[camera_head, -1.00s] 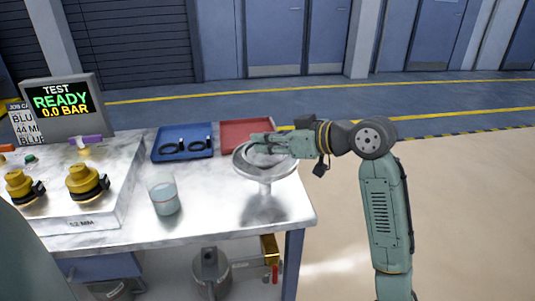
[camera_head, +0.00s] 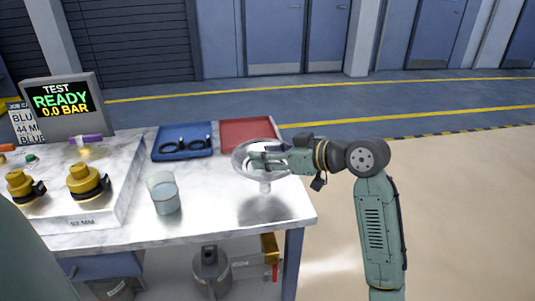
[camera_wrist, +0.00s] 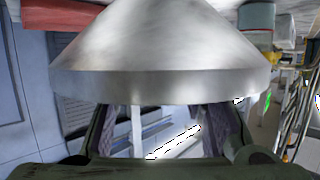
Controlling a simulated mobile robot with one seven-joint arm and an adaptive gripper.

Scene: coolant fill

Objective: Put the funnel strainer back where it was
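The funnel strainer (camera_head: 240,167) is a silver, wide-mouthed cone with a short spout pointing down. It is held over the right part of the bench, with its spout above a dark shadow on the top. My gripper (camera_head: 264,160) reaches in from the right and is shut on the funnel strainer at its rim, its fingers covering part of the mouth. In the wrist view, the funnel strainer (camera_wrist: 160,45) fills the upper middle and hides the fingertips of my gripper (camera_wrist: 160,118).
The marble bench (camera_head: 215,228) carries a clear beaker (camera_head: 163,193) with bluish liquid, left of the funnel. A blue tray (camera_head: 160,155) with black rings and an empty red tray (camera_head: 248,130) lie behind. Yellow-capped fittings (camera_head: 82,178) and a test screen (camera_head: 60,100) stand at left.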

